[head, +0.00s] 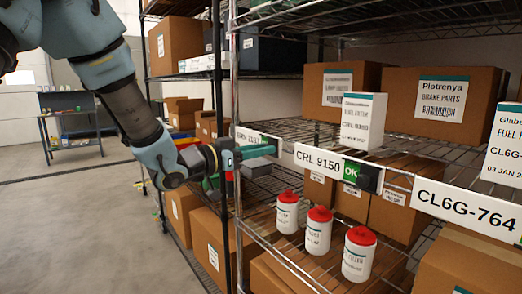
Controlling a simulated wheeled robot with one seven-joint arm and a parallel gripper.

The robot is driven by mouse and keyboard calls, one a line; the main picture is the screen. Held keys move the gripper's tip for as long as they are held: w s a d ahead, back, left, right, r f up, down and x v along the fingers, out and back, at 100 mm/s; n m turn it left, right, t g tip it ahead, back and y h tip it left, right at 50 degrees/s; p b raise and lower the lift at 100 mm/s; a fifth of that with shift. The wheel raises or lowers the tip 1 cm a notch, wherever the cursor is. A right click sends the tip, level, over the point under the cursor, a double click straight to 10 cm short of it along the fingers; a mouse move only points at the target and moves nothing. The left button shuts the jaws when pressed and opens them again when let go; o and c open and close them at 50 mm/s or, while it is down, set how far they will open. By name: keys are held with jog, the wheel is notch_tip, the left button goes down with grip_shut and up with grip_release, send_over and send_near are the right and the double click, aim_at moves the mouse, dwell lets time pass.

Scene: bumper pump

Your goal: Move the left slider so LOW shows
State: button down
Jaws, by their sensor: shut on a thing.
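My gripper (272,149), with teal fingers, is at the right end of the left shelf label (255,136), which is partly covered. It is shut on what appears to be the left slider, a small dark block mostly hidden by the fingers. No LOW or OK word is readable at this left label. The middle label, CRL 9150 (318,160), has a green OK field (351,169) showing, with its dark slider (371,178) just to the right of it.
Three white bottles with red caps (318,231) stand on the shelf below the labels. Cardboard boxes (440,103) and a white box (362,120) stand above. A metal rack post (235,70) rises close beside my gripper. The floor at left (75,215) is clear.

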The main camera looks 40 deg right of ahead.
jog(key=shift+w+d, duration=0.1)
jog(key=shift+w, duration=1.85)
jog(key=c, duration=0.7)
grip_release()
jog(key=shift+o, duration=0.2)
jog(key=a+b, duration=0.2)
jog(key=a, duration=0.8)
jog(key=shift+w+a+b, duration=0.35)
jog(key=shift+a+b, duration=0.05)
